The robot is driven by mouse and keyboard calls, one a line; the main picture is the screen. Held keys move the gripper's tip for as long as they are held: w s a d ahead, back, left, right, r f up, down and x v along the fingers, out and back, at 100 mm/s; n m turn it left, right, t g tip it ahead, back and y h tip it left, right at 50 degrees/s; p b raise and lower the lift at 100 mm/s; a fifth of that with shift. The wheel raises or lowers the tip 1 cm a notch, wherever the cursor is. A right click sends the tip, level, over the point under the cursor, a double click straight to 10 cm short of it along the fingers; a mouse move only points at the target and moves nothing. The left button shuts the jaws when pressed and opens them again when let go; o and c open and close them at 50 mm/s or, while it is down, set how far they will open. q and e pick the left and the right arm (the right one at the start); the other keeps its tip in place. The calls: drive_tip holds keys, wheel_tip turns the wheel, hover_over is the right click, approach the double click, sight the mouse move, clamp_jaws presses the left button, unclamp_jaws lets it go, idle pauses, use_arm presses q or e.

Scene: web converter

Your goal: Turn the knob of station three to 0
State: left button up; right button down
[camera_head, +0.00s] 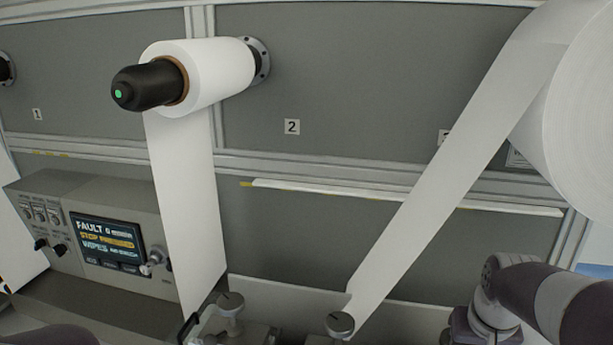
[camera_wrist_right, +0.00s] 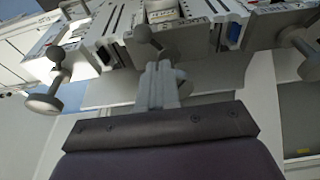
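The right wrist view shows several knobs: a left knob (camera_wrist_right: 46,101), a middle knob (camera_wrist_right: 146,38) and a right knob (camera_wrist_right: 304,45). My right gripper (camera_wrist_right: 160,66) has its pale fingers close together, in front of the middle knob; contact cannot be told. My right arm shows at lower right in the head view. My left gripper is not in view.
A white roll (camera_head: 215,75) sits on a black spindle by plate 2 (camera_head: 292,127). A large roll (camera_head: 585,120) fills the upper right. A control panel screen (camera_head: 108,239) at left reads FAULT. A label behind the slanted web (camera_head: 455,140) is mostly hidden.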

drive_tip(key=shift+d, duration=0.35)
drive_tip(key=shift+s+d, duration=0.1)
drive_tip(key=shift+s, duration=0.05)
idle(0.4)
drive_tip(key=p+v, duration=0.2)
drive_tip(key=v, duration=0.1)
drive_tip(key=w+p+v, duration=0.1)
drive_tip(key=p+v, duration=0.1)
drive_tip(key=p, duration=0.1)
drive_tip(key=shift+d+r, duration=0.15)
drive_tip(key=shift+r, duration=0.4)
wheel_tip(320, 180, down, 6)
drive_tip(key=a, duration=0.2)
drive_tip(key=shift+w+a+b, duration=0.35)
drive_tip(key=shift+a+b, duration=0.05)
drive_tip(key=shift+b, duration=0.05)
